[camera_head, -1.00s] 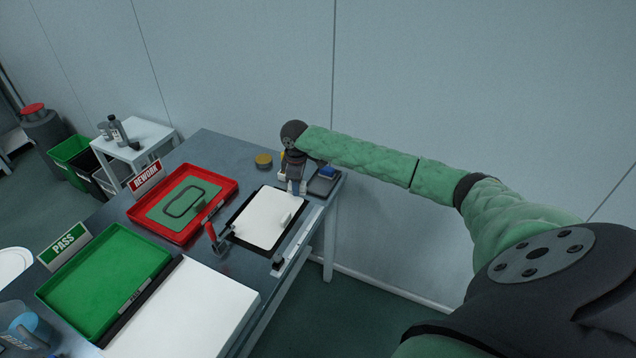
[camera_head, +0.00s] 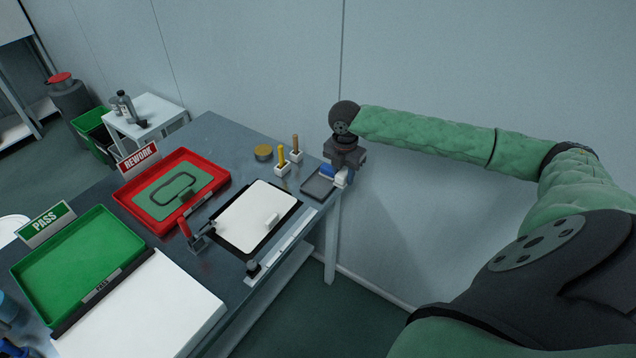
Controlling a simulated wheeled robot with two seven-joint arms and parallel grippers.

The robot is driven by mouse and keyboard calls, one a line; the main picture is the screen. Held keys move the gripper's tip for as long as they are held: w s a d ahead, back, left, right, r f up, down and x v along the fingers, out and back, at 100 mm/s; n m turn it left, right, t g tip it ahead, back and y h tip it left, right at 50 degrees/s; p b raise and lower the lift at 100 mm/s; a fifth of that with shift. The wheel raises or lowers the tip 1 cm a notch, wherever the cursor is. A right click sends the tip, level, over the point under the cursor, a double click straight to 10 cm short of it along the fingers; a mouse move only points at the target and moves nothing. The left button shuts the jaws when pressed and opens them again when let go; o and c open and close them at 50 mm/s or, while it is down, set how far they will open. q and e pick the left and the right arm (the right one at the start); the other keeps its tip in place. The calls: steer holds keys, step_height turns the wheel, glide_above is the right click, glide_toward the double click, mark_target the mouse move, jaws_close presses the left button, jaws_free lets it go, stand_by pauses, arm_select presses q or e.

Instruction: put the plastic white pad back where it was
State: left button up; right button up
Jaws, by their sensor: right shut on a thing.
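My right gripper (camera_head: 343,173) is at the far right corner of the table, beside a small grey tray (camera_head: 317,187). It is shut on a small white piece (camera_head: 342,180), which seems to be the white pad; the jaws hide most of it. The piece is at the tray's right edge; I cannot tell whether it touches the tray. A blue block (camera_head: 328,171) is at the tray's back, just left of the jaws. A white panel (camera_head: 253,216) with a small white block (camera_head: 272,219) on it lies in the black fixture (camera_head: 296,203). My left gripper is out of view.
A red-handled clamp (camera_head: 186,232) stands at the fixture's left. Yellow (camera_head: 282,158) and brown (camera_head: 296,147) handled tools stand in white holders behind it, beside a round tin (camera_head: 264,152). The red REWORK tray (camera_head: 214,169) and green PASS tray (camera_head: 75,263) are further left.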

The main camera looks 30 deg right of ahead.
steer(key=w+a+f+p, duration=0.1)
steer(key=w+f+p, duration=0.15)
steer(key=w, duration=0.25)
steer(key=p, duration=0.2)
glide_above(317, 188)
steer(key=f, duration=0.3)
steer(key=shift+s+f, duration=0.1)
steer(key=shift+s, duration=0.1)
steer(key=shift+w+f, duration=0.25)
step_height(317, 188, down, 4)
steer(key=shift+r+p, duration=0.1)
steer(key=shift+p, duration=0.9)
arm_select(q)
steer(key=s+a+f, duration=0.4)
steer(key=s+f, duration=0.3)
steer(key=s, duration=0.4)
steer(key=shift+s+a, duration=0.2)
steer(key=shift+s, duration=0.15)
arm_select(e)
steer(key=shift+f, duration=0.2)
steer(key=shift+f, duration=0.1)
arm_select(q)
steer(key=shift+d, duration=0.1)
arm_select(e)
steer(key=o, duration=1)
